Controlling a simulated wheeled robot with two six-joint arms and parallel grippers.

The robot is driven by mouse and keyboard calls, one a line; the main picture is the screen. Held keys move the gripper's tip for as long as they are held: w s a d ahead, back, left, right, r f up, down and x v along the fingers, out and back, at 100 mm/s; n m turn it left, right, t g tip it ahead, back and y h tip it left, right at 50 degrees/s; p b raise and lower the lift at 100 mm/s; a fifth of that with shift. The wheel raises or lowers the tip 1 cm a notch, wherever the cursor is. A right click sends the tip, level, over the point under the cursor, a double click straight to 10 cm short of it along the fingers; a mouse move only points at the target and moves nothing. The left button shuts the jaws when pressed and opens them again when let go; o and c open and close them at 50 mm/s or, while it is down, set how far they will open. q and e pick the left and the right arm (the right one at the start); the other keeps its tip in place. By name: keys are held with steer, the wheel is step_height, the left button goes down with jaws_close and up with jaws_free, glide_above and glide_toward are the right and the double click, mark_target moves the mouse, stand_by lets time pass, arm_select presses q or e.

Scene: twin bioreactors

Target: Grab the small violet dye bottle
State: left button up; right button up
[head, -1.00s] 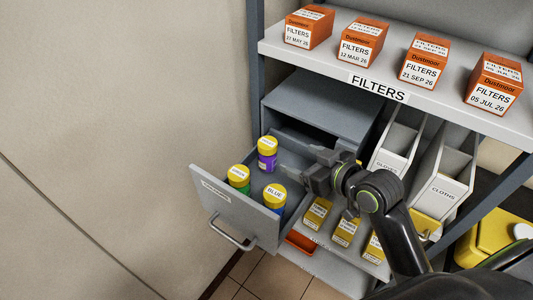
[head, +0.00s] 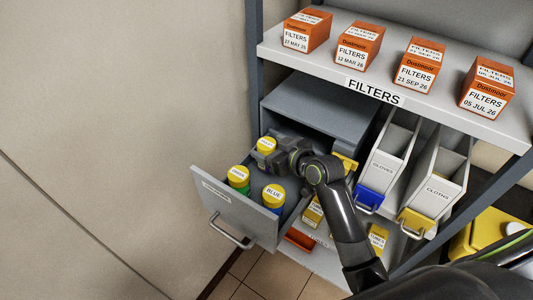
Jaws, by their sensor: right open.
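The small violet dye bottle (head: 266,145) stands upright at the back of the open grey drawer (head: 225,207). Its yellow cap shows in the head view, and its violet body is mostly hidden behind my right gripper. My right gripper (head: 262,159) is open, with its fingertips at the bottle's front and right side. I cannot tell whether the fingers touch it or reach around it. A green bottle (head: 239,178) and a blue bottle (head: 273,197), both with yellow caps, stand nearer the drawer front. My left gripper is not in view.
A shelf (head: 330,68) with several orange filter boxes (head: 359,43) is above and right of the drawer. White bins labelled gloves (head: 386,163) and cloths (head: 436,188) stand to the right. A beige wall (head: 120,120) fills the left.

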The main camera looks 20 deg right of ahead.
mark_target(262, 143)
steer(key=shift+p+x, duration=0.75)
steer(key=shift+x, duration=1.7)
steer(key=shift+d+f, duration=0.15)
steer(key=shift+d, duration=0.05)
steer(key=c, duration=1.2)
